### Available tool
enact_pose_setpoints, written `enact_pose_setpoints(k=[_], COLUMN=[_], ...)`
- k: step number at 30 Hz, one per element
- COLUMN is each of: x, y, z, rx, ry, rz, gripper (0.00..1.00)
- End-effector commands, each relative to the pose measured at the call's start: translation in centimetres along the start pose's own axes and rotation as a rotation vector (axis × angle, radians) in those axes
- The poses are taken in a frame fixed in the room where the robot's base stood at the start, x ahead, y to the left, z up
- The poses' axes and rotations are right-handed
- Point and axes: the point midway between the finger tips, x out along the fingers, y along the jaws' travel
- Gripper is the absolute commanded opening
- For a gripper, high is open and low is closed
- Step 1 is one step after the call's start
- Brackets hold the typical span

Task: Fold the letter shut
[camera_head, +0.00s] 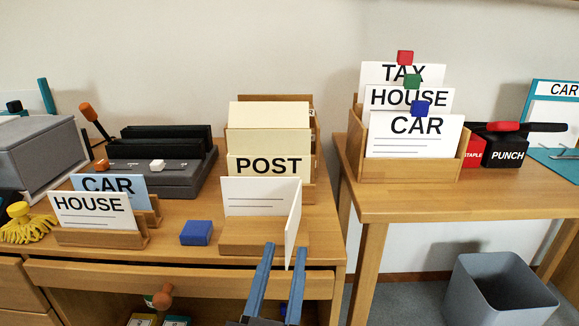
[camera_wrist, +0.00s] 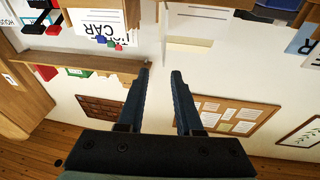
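The letter (camera_head: 248,197) is a white card with printed lines, standing upright in a wooden holder (camera_head: 238,238) on the desk. Its right panel (camera_head: 293,222) is swung out toward me, so the letter stands open. The letter also shows in the wrist view (camera_wrist: 190,44), with the swung-out panel nearly edge-on. My gripper (camera_head: 285,247) is open, its two blue fingers pointing up toward that panel. In the head view the panel's lower end shows between the fingers; I cannot tell whether they touch it.
The POST rack (camera_head: 268,140) stands behind the letter. A blue block (camera_head: 196,232) and the HOUSE card holder (camera_head: 100,237) are to its left. On the right table are a card box (camera_head: 400,168) and the punch (camera_head: 508,151). A grey bin (camera_head: 497,292) stands on the floor.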

Motion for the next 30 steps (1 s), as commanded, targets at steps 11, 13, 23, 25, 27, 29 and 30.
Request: enact_pose_setpoints(k=[11, 13, 23, 25, 27, 29, 30], x=[-2.8, -3.0, -0.7, 0.5, 1.8, 2.8, 3.5], y=[-0.5, -0.5, -0.4, -0.4, -0.3, -0.3, -0.3], z=[-0.7, -0.5, 0.1, 0.4, 0.6, 0.9, 1.0], rx=[-0.05, -0.054, -0.055, -0.055, -0.055, -0.055, -0.056], ry=[-0.172, -0.182, -0.183, -0.183, -0.183, -0.184, -0.184], rz=[0.023, 0.025, 0.026, 0.025, 0.026, 0.026, 0.026], gripper=[0.34, 0.34, 0.34, 0.34, 0.34, 0.34, 0.34])
